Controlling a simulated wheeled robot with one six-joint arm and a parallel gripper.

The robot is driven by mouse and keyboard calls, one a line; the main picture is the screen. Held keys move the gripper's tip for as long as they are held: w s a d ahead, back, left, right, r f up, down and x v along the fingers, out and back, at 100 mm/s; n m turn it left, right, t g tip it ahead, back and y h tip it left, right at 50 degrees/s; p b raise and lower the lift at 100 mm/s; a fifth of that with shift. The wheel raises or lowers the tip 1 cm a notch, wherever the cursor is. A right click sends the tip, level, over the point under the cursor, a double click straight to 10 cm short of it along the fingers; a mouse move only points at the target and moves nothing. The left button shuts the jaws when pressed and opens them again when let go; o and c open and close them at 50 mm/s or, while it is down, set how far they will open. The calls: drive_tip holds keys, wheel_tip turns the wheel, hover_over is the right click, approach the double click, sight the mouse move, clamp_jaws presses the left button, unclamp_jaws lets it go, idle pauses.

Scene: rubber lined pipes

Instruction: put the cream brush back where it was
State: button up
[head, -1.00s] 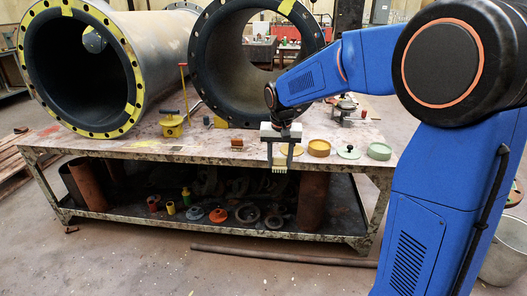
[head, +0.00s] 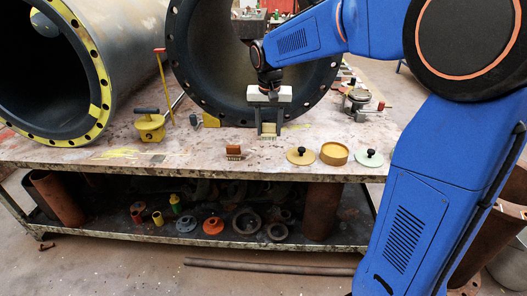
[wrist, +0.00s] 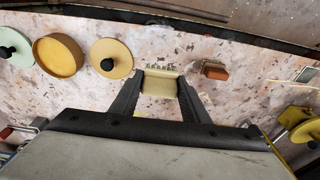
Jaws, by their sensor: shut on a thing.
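My gripper (head: 268,132) is shut on the cream brush (head: 268,128), fingers pointing down, in front of the large upright pipe flange. In the wrist view the cream brush (wrist: 160,83) sits between the two fingertips of my gripper (wrist: 157,88), with its bristles showing along the far side. The brush is over the worktable; I cannot tell whether it touches the top. A brown brush (head: 233,152) stands near the table's front edge, left of my gripper; it also shows in the wrist view (wrist: 215,71).
A yellow lid with black knob (head: 301,156), a yellow round dish (head: 334,153) and a green lid (head: 369,158) stand to the right. A yellow tool block (head: 150,126) stands left. Large rubber-lined pipes (head: 178,62) fill the back. The table's front strip (head: 190,158) has free room.

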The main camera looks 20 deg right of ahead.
drive_tip(key=shift+w+f, duration=0.2)
drive_tip(key=shift+w, duration=0.05)
drive_tip(key=shift+w+f, duration=0.1)
drive_tip(key=shift+f, duration=4.65)
drive_tip(key=shift+f, duration=0.1)
drive_tip(key=o, duration=1.1)
drive_tip(key=r, duration=0.3)
drive_tip(key=s+r, duration=0.1)
drive_tip(key=r, duration=0.6)
drive_tip(key=shift+s+a+r, duration=0.25)
drive_tip(key=shift+r, duration=0.1)
drive_tip(key=shift+s+r, duration=0.25)
drive_tip(key=shift+r, duration=0.45)
